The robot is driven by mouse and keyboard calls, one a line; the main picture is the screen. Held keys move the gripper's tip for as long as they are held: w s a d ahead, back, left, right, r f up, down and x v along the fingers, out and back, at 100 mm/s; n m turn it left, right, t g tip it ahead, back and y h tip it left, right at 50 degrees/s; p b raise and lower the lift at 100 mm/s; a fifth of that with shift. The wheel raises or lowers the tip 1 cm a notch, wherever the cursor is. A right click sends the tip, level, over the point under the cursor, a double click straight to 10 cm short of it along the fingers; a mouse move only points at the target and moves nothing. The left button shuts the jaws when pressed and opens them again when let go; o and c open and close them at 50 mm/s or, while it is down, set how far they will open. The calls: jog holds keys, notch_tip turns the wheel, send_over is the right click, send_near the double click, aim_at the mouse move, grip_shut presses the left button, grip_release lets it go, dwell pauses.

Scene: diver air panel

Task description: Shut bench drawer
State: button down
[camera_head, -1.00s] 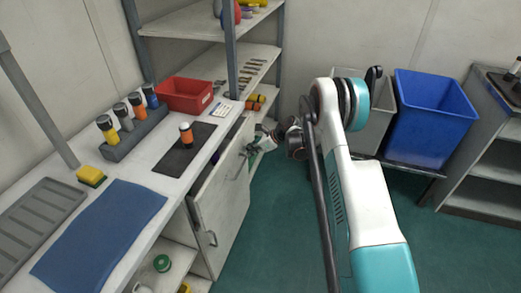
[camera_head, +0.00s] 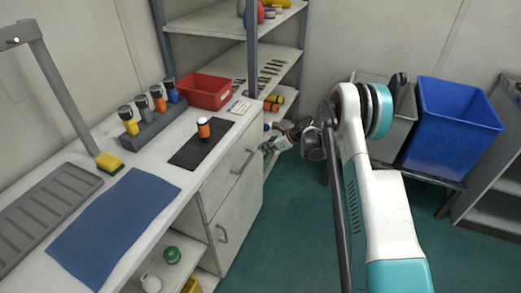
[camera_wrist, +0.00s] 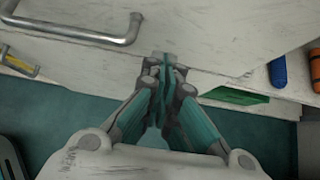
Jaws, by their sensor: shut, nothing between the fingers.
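The bench drawer (camera_head: 217,184) is the upper white front under the worktop, with a grey bar handle (camera_head: 244,161). Its front looks flush, or nearly flush, with the cabinet, and no inside of it shows. In the wrist view the scuffed drawer front (camera_wrist: 215,35) fills the top, with its handle (camera_wrist: 85,30) at upper left. My gripper (camera_head: 267,147) is shut and empty at the far end of the drawer front. In the wrist view its fingertips (camera_wrist: 168,62) are together at the front's lower edge; I cannot tell whether they touch it.
A cabinet door (camera_head: 237,222) lies below the drawer. A shelf rack stands behind. Green floor (camera_head: 292,235) is clear beside the bench.

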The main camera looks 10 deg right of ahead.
jog(key=p+v, duration=0.4)
jog(key=v, duration=0.6)
jog(key=s+a+r+n+h, duration=0.25)
jog(key=s+r+n, duration=0.45)
jog(key=r, duration=0.6)
jog(key=s+a+r+n+h, duration=0.2)
jog(key=s+a+r+n, duration=0.2)
jog(key=s+r, duration=0.7)
jog(key=s+r+n+t+h, duration=0.1)
jog(key=s+r+n+h, duration=0.2)
jog(key=s+n, duration=1.1)
jog(key=shift+s+a+r+t+b, duration=0.3)
jog(key=shift+s+a+r, duration=0.25)
jog(key=shift+s, duration=5.35)
jog(key=shift+d, duration=0.1)
